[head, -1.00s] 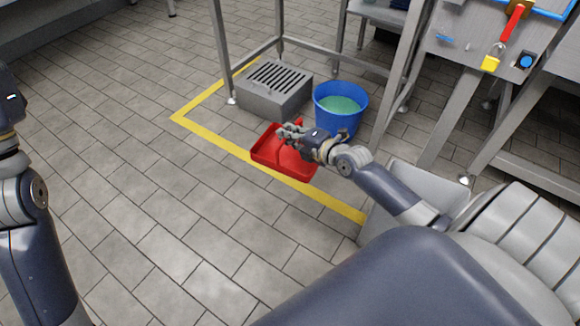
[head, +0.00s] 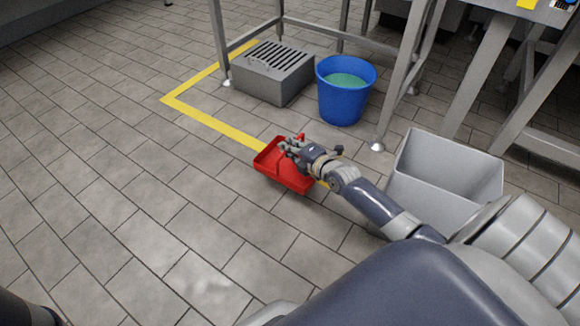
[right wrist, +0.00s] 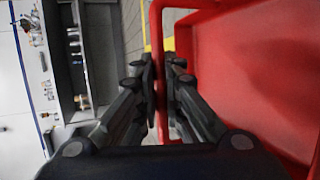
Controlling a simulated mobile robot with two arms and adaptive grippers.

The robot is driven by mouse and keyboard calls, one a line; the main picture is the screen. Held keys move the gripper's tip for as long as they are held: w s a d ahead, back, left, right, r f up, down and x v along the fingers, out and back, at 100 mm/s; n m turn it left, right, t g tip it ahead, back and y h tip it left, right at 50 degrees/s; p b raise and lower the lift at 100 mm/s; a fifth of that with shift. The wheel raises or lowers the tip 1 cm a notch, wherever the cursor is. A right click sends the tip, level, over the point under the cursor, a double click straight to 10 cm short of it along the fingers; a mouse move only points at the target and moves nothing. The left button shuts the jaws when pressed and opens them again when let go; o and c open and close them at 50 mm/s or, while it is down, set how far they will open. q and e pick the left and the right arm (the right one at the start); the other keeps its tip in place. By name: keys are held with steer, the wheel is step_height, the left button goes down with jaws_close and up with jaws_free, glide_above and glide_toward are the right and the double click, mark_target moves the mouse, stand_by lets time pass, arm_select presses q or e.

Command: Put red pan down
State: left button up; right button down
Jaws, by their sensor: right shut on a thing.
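The red pan (head: 277,168) is a shallow tray with a raised handle, in the middle of the head view. My right gripper (head: 290,146) is shut on the pan's handle. In the right wrist view the fingers (right wrist: 160,80) close on a thin red bar, with the pan's broad red inside (right wrist: 255,65) to the right. The pan appears over the tiled floor beside the yellow line; whether it touches the floor I cannot tell. My left gripper is not in view.
A blue bucket (head: 345,103) with green contents and a grey slotted box (head: 258,85) stand behind the pan. A grey open bin (head: 450,182) stands to the right. Steel table legs (head: 395,75) rise behind. The tiled floor (head: 130,180) at left is clear.

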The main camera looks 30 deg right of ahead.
mark_target(290, 168)
steer(key=shift+f+b, duration=2.05)
steer(key=shift+f, duration=0.75)
steer(key=shift+f, duration=0.15)
steer(key=c, duration=1.7)
jaws_free()
steer(key=shift+s+r, duration=0.1)
steer(key=shift+r, duration=0.15)
steer(key=p+v, duration=0.7)
steer(key=v, duration=0.3)
steer(key=shift+s+r+p, duration=0.2)
steer(key=shift+s+p, duration=0.15)
steer(key=shift+s, duration=0.5)
